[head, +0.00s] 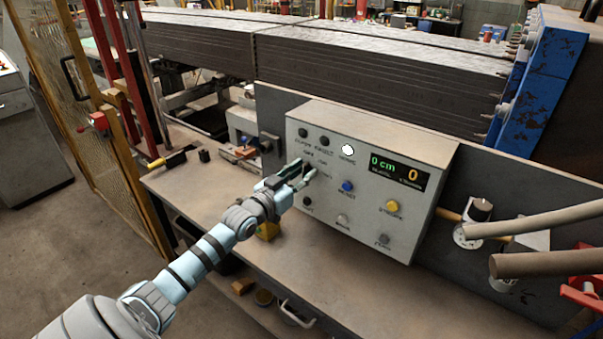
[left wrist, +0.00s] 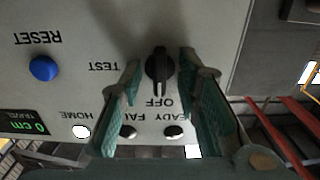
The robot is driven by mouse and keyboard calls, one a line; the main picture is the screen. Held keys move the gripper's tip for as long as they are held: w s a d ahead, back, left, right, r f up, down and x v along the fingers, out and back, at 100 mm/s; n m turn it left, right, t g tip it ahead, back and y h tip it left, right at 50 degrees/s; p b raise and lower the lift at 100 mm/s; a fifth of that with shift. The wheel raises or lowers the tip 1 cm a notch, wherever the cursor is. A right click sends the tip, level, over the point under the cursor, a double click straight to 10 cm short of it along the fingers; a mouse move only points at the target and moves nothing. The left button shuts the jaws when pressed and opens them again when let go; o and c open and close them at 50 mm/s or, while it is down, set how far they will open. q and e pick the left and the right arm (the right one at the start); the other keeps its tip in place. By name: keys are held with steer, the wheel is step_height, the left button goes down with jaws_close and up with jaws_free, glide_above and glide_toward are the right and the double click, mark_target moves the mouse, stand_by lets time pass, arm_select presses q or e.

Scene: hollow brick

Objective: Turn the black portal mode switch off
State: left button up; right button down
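The control box (head: 370,200) has a sloped grey front. In the left wrist view, which is upside down, the black switch (left wrist: 160,66) shows with TEST beside it and OFF below it in the picture. Its grip bar runs roughly up and down the picture, in line with OFF; I cannot tell which end is the pointer. My left gripper (head: 304,171) is at the panel, with its fingers (left wrist: 160,80) open on either side of the switch. Contact is not clear. In the head view the gripper mostly hides the switch. My right gripper is not in view.
A blue button (head: 347,186) and a yellow button (head: 392,206) sit to the right of the switch. A lit display (head: 399,172) and a white lamp (head: 347,149) are above. Two brown rods (head: 548,264) reach in at right.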

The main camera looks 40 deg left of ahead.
mark_target(309, 135)
arm_select(q)
step_height(309, 135, up, 10)
steer(key=shift+r, duration=0.1)
stand_by(0.7)
